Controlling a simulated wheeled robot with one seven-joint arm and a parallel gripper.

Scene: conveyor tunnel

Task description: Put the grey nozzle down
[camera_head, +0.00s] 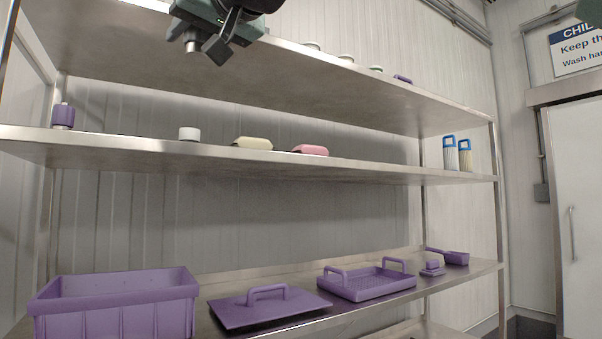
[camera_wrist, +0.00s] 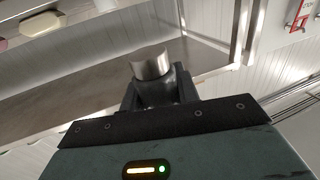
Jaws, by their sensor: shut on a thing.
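My gripper (camera_head: 207,42) is at the top of the head view, in front of the upper shelf (camera_head: 330,62). It also shows in the wrist view (camera_wrist: 156,92), shut on the grey nozzle. The grey nozzle (camera_wrist: 151,66) is a short, shiny metal cylinder standing out beyond the dark fingers. A small light grey part of the nozzle (camera_head: 192,45) seems to show below the gripper in the head view. The rest of it is hidden by the fingers. I see no contact between the nozzle and a shelf.
The middle shelf (camera_head: 370,172) holds a purple bottle (camera_head: 63,115), a white pot (camera_head: 189,134), cream (camera_head: 252,143) and pink (camera_head: 310,150) pieces, and blue-topped containers (camera_head: 450,153). Bare board lies between them. Below are a purple crate (camera_head: 115,310) and purple trays (camera_head: 365,288).

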